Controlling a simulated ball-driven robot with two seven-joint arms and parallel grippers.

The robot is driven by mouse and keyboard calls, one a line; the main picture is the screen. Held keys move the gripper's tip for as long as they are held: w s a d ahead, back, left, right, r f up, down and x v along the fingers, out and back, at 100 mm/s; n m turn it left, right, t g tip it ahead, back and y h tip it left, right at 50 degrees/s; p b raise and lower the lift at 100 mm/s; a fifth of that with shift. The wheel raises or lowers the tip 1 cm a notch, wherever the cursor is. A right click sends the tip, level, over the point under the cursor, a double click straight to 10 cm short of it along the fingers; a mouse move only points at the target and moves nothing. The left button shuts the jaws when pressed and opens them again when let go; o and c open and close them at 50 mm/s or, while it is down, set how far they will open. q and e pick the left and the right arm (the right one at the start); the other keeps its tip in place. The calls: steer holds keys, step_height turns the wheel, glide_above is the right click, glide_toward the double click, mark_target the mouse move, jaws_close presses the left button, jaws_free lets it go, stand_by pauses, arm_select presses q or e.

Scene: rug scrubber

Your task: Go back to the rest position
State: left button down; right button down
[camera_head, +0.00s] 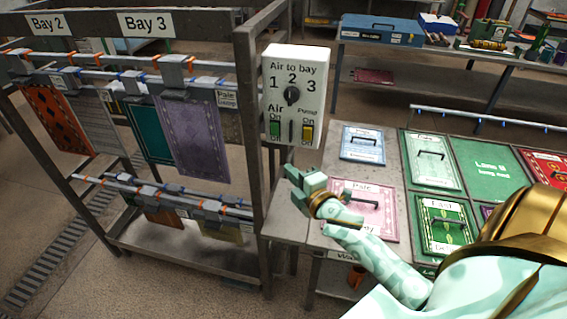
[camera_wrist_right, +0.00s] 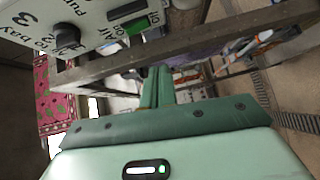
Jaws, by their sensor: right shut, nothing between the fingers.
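My right gripper (camera_head: 301,187) is pale green with a gold band at the wrist. It hangs in the air below the white control box (camera_head: 293,92), over the left end of the grey table (camera_head: 285,228). Its fingers are shut with nothing between them. The fingers also show in the right wrist view (camera_wrist_right: 157,88), with the box at the upper left there. The box carries a black bay knob (camera_head: 292,95), a green Air switch (camera_head: 275,130) and a yellow-lit switch (camera_head: 307,131). My left gripper is not in view.
A rack (camera_head: 250,120) labelled Bay 2 and Bay 3 holds several hanging rugs, including a purple one (camera_head: 197,140). A pink Pale panel (camera_head: 372,212) and green panels (camera_head: 433,160) lie on the table. A blue case (camera_head: 382,28) stands on a bench behind. Floor is open at lower left.

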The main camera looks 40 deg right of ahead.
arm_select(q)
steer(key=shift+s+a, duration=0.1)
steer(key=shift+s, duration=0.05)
arm_select(e)
steer(key=shift+s+d+f, duration=0.15)
steer(key=shift+s, duration=0.25)
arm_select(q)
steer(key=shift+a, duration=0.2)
